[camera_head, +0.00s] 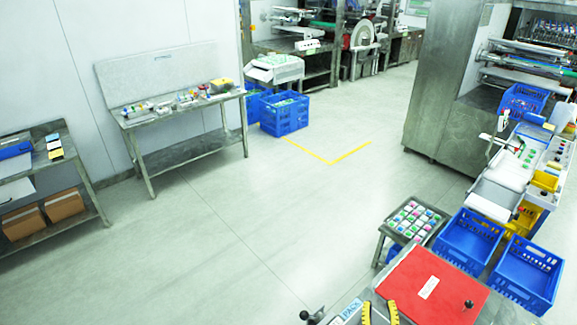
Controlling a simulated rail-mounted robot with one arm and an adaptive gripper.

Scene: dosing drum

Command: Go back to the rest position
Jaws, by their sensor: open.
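My gripper is not in the head camera view, so its position and what is near it cannot be seen. The view looks down over the room from my own body. At the bottom edge is a machine top with a red panel (432,287), which carries a white label and a black knob. Two curved yellow parts (392,312) and a dark knobbed part (312,316) are cut off by the bottom edge.
Open floor (230,240) fills the middle, with a yellow corner marking (331,162). Two blue crates (468,240) (526,272) and a stand of small coloured packs (412,220) are at right. A steel table (180,112) and shelf (90,212) stand left. More crates (285,113) are behind.

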